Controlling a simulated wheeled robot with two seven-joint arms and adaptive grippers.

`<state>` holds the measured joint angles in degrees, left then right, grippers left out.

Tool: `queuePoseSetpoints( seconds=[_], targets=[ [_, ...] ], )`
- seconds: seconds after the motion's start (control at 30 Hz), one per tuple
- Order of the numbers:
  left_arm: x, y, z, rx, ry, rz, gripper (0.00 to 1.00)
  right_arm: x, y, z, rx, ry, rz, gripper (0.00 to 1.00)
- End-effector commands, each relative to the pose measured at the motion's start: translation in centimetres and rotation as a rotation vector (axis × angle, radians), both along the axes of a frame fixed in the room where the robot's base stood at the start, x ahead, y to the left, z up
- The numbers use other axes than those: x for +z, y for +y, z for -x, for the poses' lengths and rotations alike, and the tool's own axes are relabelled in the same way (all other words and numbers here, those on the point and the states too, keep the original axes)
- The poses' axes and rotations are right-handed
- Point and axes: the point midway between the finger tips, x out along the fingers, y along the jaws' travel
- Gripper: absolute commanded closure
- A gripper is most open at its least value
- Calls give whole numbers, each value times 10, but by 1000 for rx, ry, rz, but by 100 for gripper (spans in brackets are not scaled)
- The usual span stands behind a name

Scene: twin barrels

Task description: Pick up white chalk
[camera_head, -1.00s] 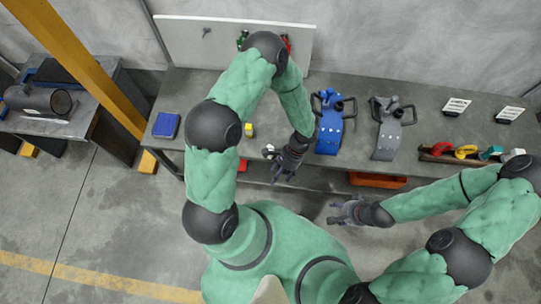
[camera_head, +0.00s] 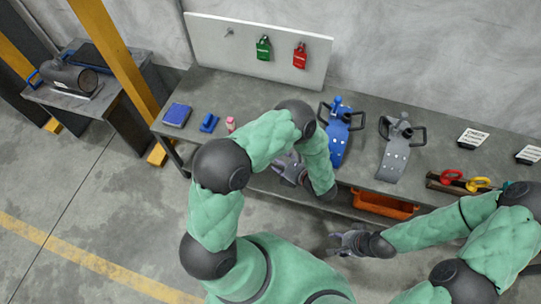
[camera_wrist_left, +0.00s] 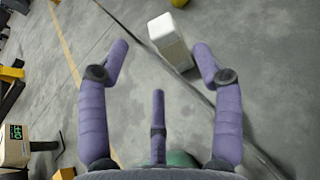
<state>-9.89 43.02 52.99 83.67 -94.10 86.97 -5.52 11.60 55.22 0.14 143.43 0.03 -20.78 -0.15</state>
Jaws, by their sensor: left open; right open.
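The white chalk (camera_wrist_left: 167,40) appears in the left wrist view as a pale, block-like piece beyond and between the fingertips. I cannot tell its exact distance from them. My left gripper (camera_wrist_left: 161,50) is open and empty, with purple fingers spread. In the head view my left gripper (camera_head: 283,168) is at the bench's front edge, partly covered by my arm. The chalk is not visible in the head view, where my left arm covers part of the bench. My right gripper (camera_head: 338,242) is open and empty, in front of the bench and below its top.
The grey bench (camera_head: 260,92) holds a blue tray (camera_head: 177,115), a small pink-and-white item (camera_head: 230,124), a blue clamp-like tool (camera_head: 338,135) and a grey one (camera_head: 396,150). An orange bin (camera_head: 383,204) is below. A white board (camera_head: 225,45) stands behind.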

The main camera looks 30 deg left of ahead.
Motion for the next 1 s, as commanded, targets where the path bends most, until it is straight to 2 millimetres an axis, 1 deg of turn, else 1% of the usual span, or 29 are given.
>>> queuePoseSetpoints(
  seconds=[0.17, 0.37, 0.5, 0.6, 0.83, 0.87, 0.9, 0.97, 1.0],
  targets=[
    [-5, 9, -3, 2, -1, 1, 34, -5, 0, 0, 0, 0, 0, 46],
    [-18, 31, -15, 4, 0, 2, 34, -23, 0, 0, 0, 0, 0, 46],
    [-22, 45, -19, 4, 0, 2, 34, -28, 0, 0, 0, 0, 0, 46],
    [-23, 49, -21, 2, -1, 2, 34, -29, 0, 0, 0, 0, 0, 46],
    [-22, 49, -21, 0, 0, 2, 34, -28, 0, 0, 0, 0, 0, 46],
    [-22, 49, -21, 0, 0, 2, 42, -28, 0, 0, 0, 0, 0, 46],
    [-22, 49, -21, 0, 0, 2, 54, -28, 0, 0, 0, 0, 0, 46],
    [-22, 49, -21, 0, 0, 2, 71, -28, 0, 0, 0, 0, 0, 46],
    [-22, 49, -21, 0, 0, 2, 82, -28, 0, 0, 0, 0, 0, 46]
  ],
)
